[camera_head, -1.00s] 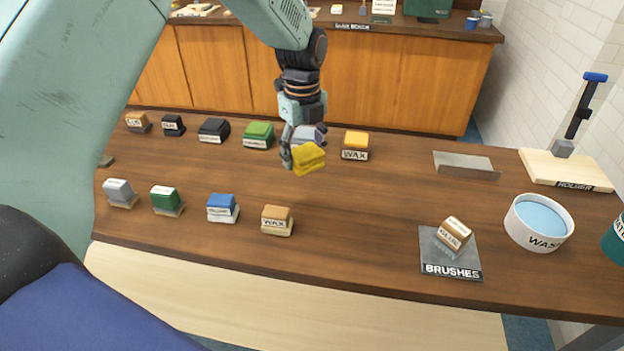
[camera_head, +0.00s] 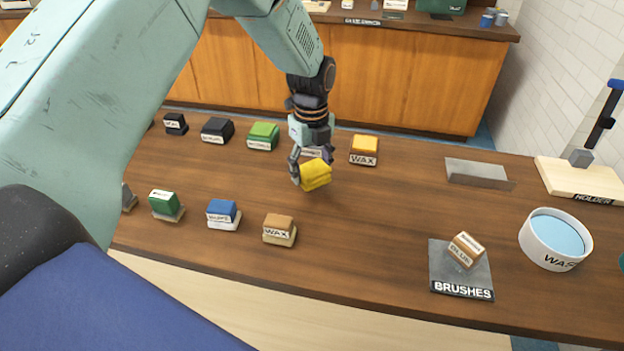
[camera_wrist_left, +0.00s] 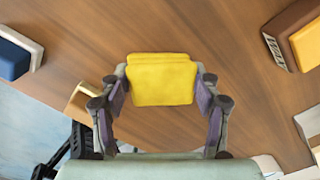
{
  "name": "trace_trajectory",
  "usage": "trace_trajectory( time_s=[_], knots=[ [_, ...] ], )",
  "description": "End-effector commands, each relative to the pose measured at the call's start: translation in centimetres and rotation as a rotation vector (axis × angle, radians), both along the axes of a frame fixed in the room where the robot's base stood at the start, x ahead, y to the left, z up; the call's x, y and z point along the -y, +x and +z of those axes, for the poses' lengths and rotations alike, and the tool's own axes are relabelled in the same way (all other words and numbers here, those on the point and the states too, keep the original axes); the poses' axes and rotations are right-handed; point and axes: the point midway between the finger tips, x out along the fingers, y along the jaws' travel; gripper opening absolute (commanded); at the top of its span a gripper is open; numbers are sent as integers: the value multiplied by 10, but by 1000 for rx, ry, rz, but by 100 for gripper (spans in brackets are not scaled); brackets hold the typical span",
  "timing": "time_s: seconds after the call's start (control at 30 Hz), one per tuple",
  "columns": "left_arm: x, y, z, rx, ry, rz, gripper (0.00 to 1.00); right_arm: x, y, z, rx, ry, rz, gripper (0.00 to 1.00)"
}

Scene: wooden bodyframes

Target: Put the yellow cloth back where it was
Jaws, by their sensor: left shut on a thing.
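The yellow cloth (camera_head: 315,174) is a small folded pad in my left gripper (camera_head: 312,168), above the middle of the wooden table (camera_head: 350,215). In the left wrist view the yellow cloth (camera_wrist_left: 160,80) sits between the two fingers of the left gripper (camera_wrist_left: 162,100), which is shut on it. Whether it touches the table is hard to tell. A yellow-topped block labelled WAX (camera_head: 364,150) stands just right of the gripper. A labelled block (camera_head: 312,152) behind the gripper is mostly hidden. My right gripper is not in view.
A back row holds black and green blocks (camera_head: 263,135); a front row holds green, blue (camera_head: 222,213) and tan (camera_head: 279,228) ones. At right are a BRUSHES mat (camera_head: 448,280) with a block, a WASH bowl (camera_head: 556,240), a grey plate (camera_head: 478,173) and a HOLDER board (camera_head: 575,180). The table's centre is clear.

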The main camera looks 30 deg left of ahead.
Motion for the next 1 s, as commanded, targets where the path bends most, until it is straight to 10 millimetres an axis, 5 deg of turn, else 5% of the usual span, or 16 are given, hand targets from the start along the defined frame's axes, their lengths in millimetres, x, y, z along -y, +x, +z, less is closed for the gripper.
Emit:
trace_trajectory(
  time_s=[0.33, 0.73, 0.77, 1.0],
  knots=[
    [0, 2, -37, -1, 1, -1, 29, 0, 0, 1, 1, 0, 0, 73],
    [-1, 4, -43, 1, 0, -1, 29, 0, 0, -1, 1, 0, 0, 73],
    [-1, 4, -44, 1, 0, 0, 64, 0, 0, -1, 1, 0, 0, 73],
    [-1, 4, -43, 1, 0, 0, 84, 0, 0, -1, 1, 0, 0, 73]
  ],
)
